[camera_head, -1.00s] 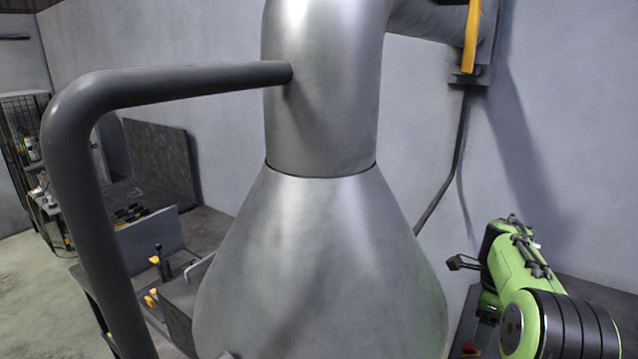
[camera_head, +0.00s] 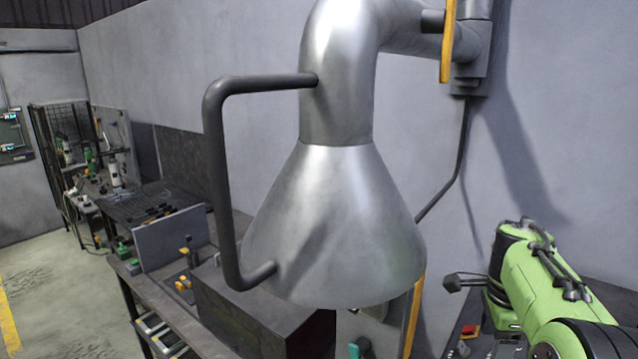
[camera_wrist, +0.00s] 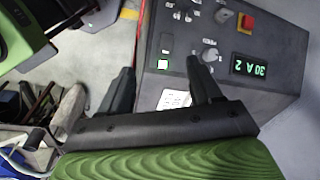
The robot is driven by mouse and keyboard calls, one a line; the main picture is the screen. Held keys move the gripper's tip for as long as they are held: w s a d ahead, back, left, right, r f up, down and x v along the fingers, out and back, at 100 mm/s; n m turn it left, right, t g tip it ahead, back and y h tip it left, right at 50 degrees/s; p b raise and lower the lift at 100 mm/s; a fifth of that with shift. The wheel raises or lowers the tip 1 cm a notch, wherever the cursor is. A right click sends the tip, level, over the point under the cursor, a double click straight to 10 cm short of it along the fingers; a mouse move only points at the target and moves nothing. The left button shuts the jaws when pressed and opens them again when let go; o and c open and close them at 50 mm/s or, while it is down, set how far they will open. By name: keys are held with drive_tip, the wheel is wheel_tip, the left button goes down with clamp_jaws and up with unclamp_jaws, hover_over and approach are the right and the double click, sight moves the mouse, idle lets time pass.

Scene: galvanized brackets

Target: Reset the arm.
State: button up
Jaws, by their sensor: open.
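My gripper (camera_wrist: 160,75) shows in the wrist view with its two black fingers spread apart and nothing held between them. Beyond the fingers is a dark control box (camera_wrist: 215,80) with a red button, knobs and a lit display; I cannot tell how far off it is. In the head view, my green arm (camera_head: 550,290) is at the lower right, right of the metal hood. A small black part juts left from it, and I cannot tell whether it is a finger.
A large metal extraction hood (camera_head: 340,225) with a dark handle (camera_head: 217,180) hangs in the middle, close in front. A workbench with tools and a grey panel (camera_head: 172,237) stands behind it at left. Open floor (camera_head: 60,300) lies at far left.

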drive_tip(key=s+a+r+n+t, duration=0.2)
drive_tip(key=s+a+r+n, duration=0.3)
drive_tip(key=s+a+n, duration=0.35)
drive_tip(key=s+a+f+n+t, duration=0.1)
drive_tip(key=s+a+n, duration=0.1)
drive_tip(key=s+n, duration=0.2)
drive_tip(key=s+a+f+n+t, duration=0.1)
drive_tip(key=s+a+f+n, duration=0.1)
drive_tip(key=s+a+n, duration=0.1)
drive_tip(key=s+a+f+n+y+b, duration=0.1)
drive_tip(key=s+a+f+n, duration=0.1)
drive_tip(key=s+n, duration=0.3)
drive_tip(key=shift+s+a+t, duration=0.4)
drive_tip(key=shift+s+a, duration=0.05)
drive_tip(key=shift+s, duration=0.7)
drive_tip(key=shift+s, duration=0.1)
